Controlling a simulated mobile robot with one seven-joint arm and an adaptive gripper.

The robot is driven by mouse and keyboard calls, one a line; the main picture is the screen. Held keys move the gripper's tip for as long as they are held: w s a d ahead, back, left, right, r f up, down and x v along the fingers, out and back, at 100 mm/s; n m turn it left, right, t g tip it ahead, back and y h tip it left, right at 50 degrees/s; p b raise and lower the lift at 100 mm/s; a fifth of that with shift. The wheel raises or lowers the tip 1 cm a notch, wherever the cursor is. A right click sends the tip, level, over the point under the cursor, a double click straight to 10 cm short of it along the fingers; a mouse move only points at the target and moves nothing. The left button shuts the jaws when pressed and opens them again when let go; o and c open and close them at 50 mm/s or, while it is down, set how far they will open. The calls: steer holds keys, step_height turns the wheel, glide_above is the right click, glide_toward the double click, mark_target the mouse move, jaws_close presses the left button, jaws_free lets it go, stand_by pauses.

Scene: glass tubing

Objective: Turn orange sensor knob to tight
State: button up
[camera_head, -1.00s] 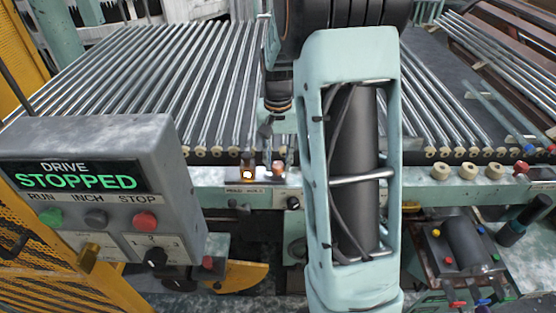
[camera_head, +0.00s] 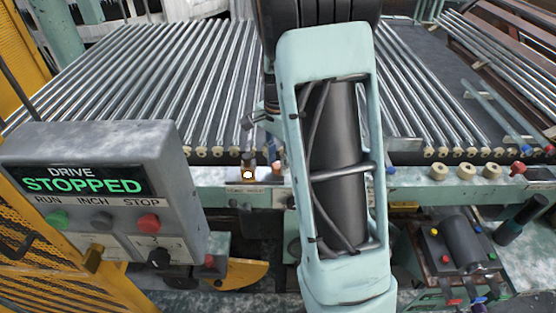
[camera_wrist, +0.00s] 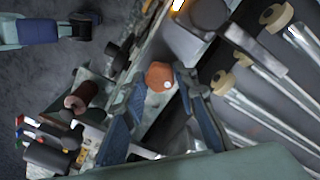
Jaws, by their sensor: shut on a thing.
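The orange knob (camera_wrist: 158,76) is near the middle of the wrist view, with a small pale spot on its face. My gripper (camera_wrist: 160,78) is shut on it, with one blue finger on each side of the knob. No tight mark is readable.
Glass tubes (camera_head: 190,80) lie in rows behind the pale green rail (camera_head: 420,185). A grey control box (camera_head: 100,190) reading STOPPED stands at left. A panel with a dark cylinder (camera_head: 462,240) is at right. Pale rollers (camera_wrist: 277,16) lie close to the gripper's right.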

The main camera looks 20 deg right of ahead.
mark_target(278, 165)
stand_by(0.5)
steer(key=o, duration=1.1)
steer(key=shift+o, duration=0.2)
step_height(278, 165, up, 12)
